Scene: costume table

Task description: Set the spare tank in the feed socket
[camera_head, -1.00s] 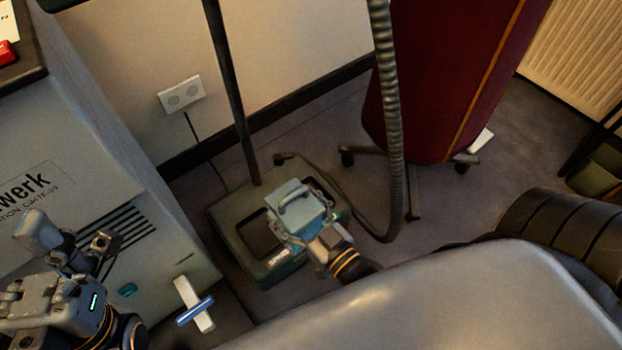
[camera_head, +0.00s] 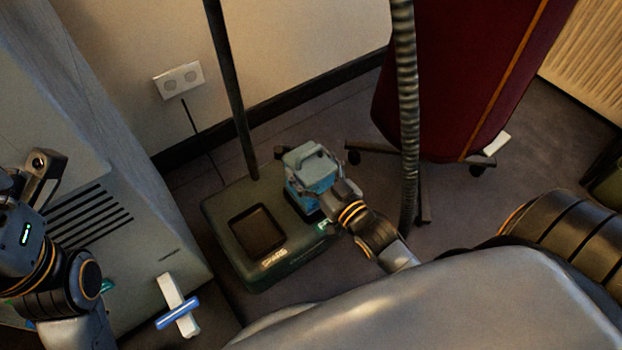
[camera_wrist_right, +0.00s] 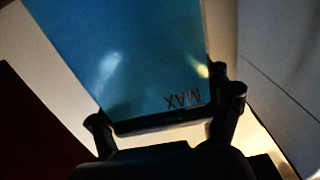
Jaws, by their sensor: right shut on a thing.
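The tank (camera_head: 312,168) is a translucent blue box with a grey lid and handle. My right gripper (camera_head: 334,194) is shut on its near side. The tank is upright over the right part of the dark green floor unit (camera_head: 225,215); I cannot tell whether it is seated or just above. The unit's left socket (camera_head: 257,230) is empty; its label is too blurred to read surely. In the right wrist view the tank (camera_wrist_right: 140,55) shows an upside-down MAX mark between the fingers.
A dark pole (camera_head: 232,95) rises from behind the unit, and a ribbed hose (camera_head: 407,110) hangs close to the right of the tank. A grey cabinet (camera_head: 140,235) with a blue-and-white handle (camera_head: 178,308) stands left. A dark red form (camera_head: 455,75) stands on a wheeled base behind.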

